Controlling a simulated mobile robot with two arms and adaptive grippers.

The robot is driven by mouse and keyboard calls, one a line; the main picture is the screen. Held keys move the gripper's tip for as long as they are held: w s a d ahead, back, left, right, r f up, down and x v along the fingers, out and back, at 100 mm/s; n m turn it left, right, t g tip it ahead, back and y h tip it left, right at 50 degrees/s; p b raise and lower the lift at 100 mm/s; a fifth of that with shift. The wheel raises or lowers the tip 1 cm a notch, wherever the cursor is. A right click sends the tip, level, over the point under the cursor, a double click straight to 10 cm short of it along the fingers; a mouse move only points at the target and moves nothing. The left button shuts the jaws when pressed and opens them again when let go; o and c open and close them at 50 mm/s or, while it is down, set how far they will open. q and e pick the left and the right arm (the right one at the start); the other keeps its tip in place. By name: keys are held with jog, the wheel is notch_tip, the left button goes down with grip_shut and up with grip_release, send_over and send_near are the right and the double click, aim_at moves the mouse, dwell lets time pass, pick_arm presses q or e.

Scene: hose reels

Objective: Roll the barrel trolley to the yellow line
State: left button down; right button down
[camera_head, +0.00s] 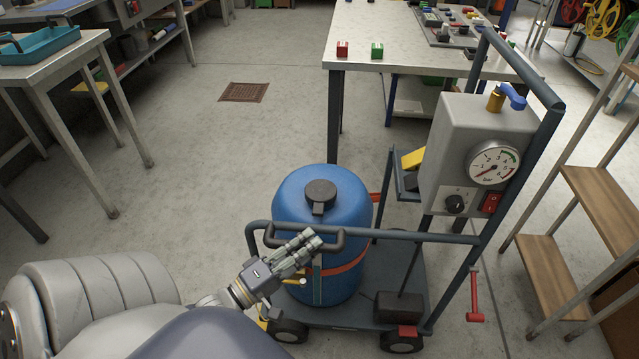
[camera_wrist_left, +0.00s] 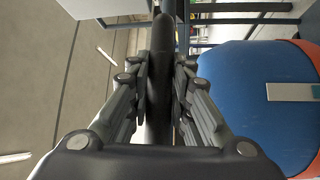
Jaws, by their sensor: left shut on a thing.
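The barrel trolley (camera_head: 408,266) stands on the concrete floor in the head view, with dark blue-grey rails and small black wheels. It carries a blue barrel (camera_head: 341,197) with a black cap and an orange strap; the barrel also shows at the right of the left wrist view (camera_wrist_left: 255,90). My left gripper (camera_head: 312,240) is shut on the trolley's dark handle in front of the barrel. In the left wrist view the handle bar (camera_wrist_left: 160,95) runs between the two fingers. My right gripper is not in view. No yellow line on the floor can be made out.
A grey box with a gauge (camera_head: 494,162) is mounted on the trolley's frame. A workbench (camera_head: 385,48) stands close behind the trolley, and wooden shelves (camera_head: 590,195) are at the right. A table (camera_head: 55,68) is at the left. Open floor with a drain grate (camera_head: 244,92) lies between.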

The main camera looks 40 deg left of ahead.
pick_arm(q)
jog(key=shift+s+a, duration=0.1)
jog(key=shift+a, duration=0.1)
jog(key=c, duration=1.4)
grip_release()
jog(key=shift+c, duration=0.2)
jog(key=v, duration=1.2)
